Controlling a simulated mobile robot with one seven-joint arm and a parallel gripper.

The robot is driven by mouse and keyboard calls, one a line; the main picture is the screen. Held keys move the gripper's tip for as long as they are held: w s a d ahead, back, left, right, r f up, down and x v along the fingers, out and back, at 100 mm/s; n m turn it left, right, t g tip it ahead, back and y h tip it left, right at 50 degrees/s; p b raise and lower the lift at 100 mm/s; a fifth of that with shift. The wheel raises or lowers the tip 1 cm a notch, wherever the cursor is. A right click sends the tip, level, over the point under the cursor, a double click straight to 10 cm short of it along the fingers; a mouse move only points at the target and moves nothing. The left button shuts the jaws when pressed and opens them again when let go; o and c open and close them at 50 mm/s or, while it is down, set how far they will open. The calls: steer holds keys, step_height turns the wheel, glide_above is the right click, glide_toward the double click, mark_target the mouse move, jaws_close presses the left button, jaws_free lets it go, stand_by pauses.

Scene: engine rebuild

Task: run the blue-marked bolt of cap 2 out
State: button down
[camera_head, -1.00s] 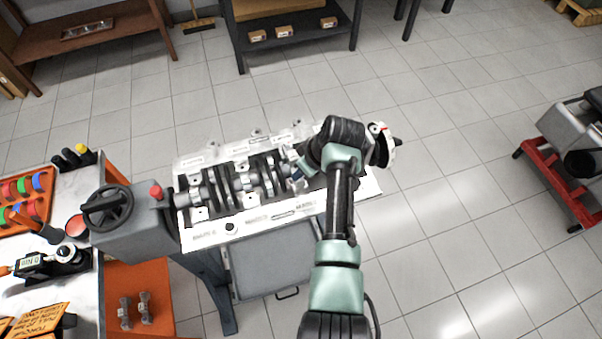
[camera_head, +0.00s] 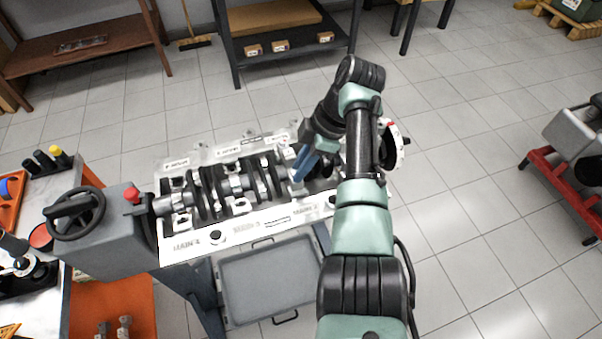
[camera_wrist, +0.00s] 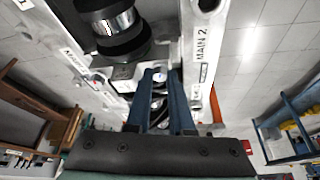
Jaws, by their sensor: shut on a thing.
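The engine block (camera_head: 240,223) lies on its stand with the crankshaft (camera_head: 235,183) in it. My gripper (camera_head: 297,178) points down at the block's right part, above the printed MAIN 2 label (camera_head: 305,212). In the wrist view the blue fingers (camera_wrist: 162,73) are close together beside the MAIN 2 label (camera_wrist: 203,42). They are shut on a shiny metal bolt (camera_wrist: 158,102), seen in the narrow gap between them. No blue mark on it can be made out. Cap 2 (camera_wrist: 124,78) is partly hidden by the fingers.
The stand's handwheel (camera_head: 75,215) and grey housing are at the block's left. A grey tray (camera_head: 268,280) is below the block. A tool cart (camera_head: 40,195) stands at the left and a red-framed machine (camera_head: 565,190) at the right. The floor between block and machine is clear.

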steer(key=shift+s+f+n+b, duration=0.1)
steer(key=shift+f+n+b, duration=0.2)
steer(key=shift+n+b, duration=0.15)
steer(key=c, duration=1.1)
jaws_free()
steer(key=shift+o, duration=0.2)
steer(key=shift+r, duration=0.15)
steer(key=p+v, duration=0.1)
steer(key=v, duration=1.2)
steer(key=shift+w, duration=0.35)
steer(key=shift+a, duration=0.15)
